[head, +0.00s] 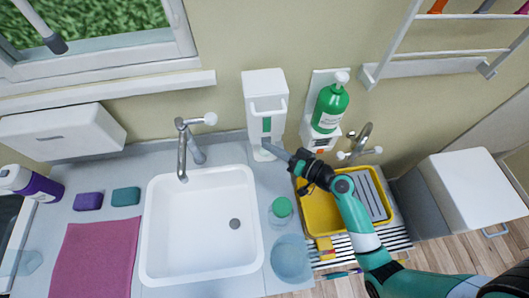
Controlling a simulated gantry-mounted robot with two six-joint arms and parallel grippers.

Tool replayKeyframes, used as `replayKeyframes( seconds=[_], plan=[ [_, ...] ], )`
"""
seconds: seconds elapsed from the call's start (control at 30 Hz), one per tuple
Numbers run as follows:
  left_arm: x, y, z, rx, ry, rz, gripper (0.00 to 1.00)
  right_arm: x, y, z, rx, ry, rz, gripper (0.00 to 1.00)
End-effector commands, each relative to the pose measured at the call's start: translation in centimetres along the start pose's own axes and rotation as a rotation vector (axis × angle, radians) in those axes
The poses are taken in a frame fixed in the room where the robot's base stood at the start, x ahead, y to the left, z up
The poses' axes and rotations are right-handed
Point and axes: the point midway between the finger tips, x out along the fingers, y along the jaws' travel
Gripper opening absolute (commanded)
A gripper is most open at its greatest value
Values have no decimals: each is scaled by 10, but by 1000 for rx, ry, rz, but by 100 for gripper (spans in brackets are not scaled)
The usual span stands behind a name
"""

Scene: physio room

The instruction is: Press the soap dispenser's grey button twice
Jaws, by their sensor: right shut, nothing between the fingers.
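A white wall dispenser (262,92) with a green strip in its front and a looped bar hangs behind the counter, right of the tap. A green pump bottle (330,108) sits in a white wall bracket to its right. I cannot make out a grey button on either. My right gripper (268,147) is shut and empty, its grey fingertips pointing left just below the white dispenser's lower end. I cannot tell whether they touch it. My left gripper is out of view.
A white sink (200,262) with a tap (184,150) lies left. A yellow tray (318,212) lies under my right arm, with a green-capped jar (281,208) and a blue bowl (291,262) beside it. A second tap (362,145) stands behind the tray.

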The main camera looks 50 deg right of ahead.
Motion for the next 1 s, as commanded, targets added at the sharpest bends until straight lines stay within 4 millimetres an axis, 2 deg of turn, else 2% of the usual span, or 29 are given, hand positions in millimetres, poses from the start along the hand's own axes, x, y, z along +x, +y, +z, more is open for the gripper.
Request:
replayKeyframes(
  seconds=[0.53, 1.0],
  plan=[
    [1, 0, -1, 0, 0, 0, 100, -10, -7, 7, 1, 0, 1, 0],
    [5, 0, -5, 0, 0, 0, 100, -46, -33, 33, 0, -1, 0, 0]
  ],
)
